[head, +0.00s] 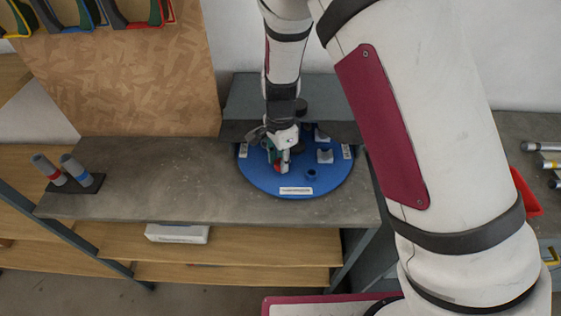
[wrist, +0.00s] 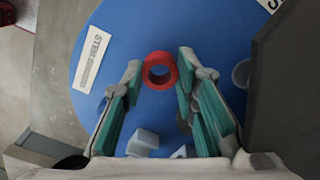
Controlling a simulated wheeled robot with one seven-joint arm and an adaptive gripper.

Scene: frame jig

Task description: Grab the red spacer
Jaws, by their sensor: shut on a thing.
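The red spacer (wrist: 160,57) is a short ring with an open hole. In the wrist view it sits between the tips of my gripper (wrist: 160,68), whose green-padded fingers are shut on its sides. In the head view my gripper (head: 282,152) is low over the round blue board (head: 262,180), and a little red shows between the fingers. The board also fills much of the wrist view (wrist: 120,30). I cannot tell whether the spacer touches the board.
A black holder (head: 85,186) with two grey tubes stands on the left of the grey worktop (head: 150,180). The worktop between them is clear. A red bin (head: 526,192) is at the right.

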